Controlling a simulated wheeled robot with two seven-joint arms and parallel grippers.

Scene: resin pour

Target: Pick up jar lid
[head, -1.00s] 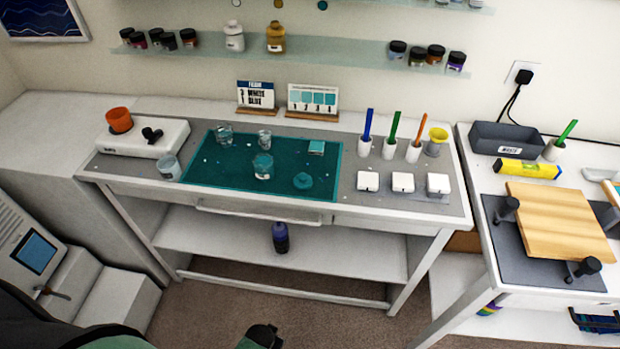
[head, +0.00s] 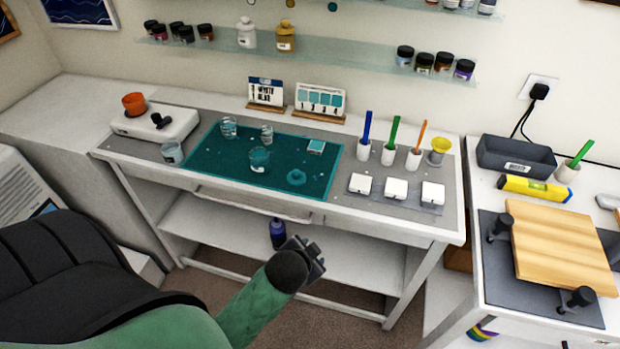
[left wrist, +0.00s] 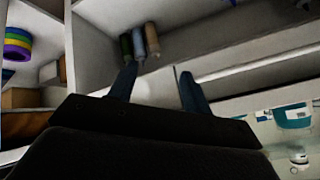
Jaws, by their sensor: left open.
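A round teal piece with a raised middle, which looks like the jar lid (head: 297,177), lies on the front right of the teal mat (head: 215,183) on the workbench. My left gripper (head: 312,259) is below and in front of the bench's front edge, well short of the lid. It is open with nothing between its fingers, and its two dark fingers also show in the left wrist view (left wrist: 156,86). I cannot make out the lid clearly in the left wrist view. My right gripper is not in view.
A small teal square (head: 316,146) lies behind the lid. White blocks (head: 396,189) sit to its right.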

